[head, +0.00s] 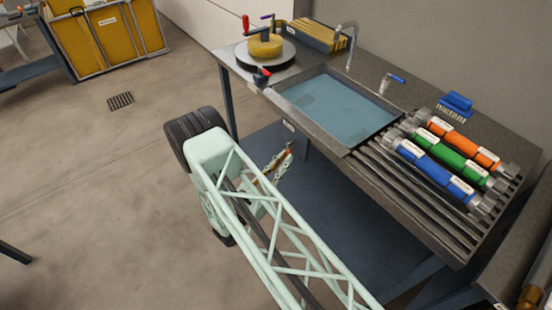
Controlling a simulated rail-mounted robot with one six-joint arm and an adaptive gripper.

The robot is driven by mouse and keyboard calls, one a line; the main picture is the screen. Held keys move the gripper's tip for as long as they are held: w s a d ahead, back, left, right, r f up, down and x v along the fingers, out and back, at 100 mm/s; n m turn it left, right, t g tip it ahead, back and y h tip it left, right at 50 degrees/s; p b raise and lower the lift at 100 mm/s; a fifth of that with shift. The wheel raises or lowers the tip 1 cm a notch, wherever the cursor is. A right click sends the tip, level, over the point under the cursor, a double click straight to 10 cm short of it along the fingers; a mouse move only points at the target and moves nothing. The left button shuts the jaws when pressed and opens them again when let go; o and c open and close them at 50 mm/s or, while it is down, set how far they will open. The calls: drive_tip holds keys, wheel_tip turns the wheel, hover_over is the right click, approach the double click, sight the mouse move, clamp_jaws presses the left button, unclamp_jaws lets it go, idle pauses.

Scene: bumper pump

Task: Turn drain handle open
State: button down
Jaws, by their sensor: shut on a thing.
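My gripper (272,172) is below the front edge of the sink (335,105), near its left end. It is small in the head view, and my pale green arm hides part of it. It is shut on a small brass-orange part (284,156) that looks like the drain handle. The handle's exact angle is too small to tell. The sink holds blue-grey water, and its drain outlet does not show clearly.
A ribbed drainboard with blue (436,172), green (455,155) and orange (464,140) cylinders is right of the sink. A lower shelf (330,210) lies beneath. Open floor is at left.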

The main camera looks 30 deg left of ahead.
drive_tip(key=shift+a, duration=0.1)
idle(0.5)
drive_tip(key=c, duration=2.7)
unclamp_jaws()
drive_tip(key=shift+v, duration=5.95)
drive_tip(key=shift+a+m, duration=0.1)
drive_tip(key=shift+m, duration=0.2)
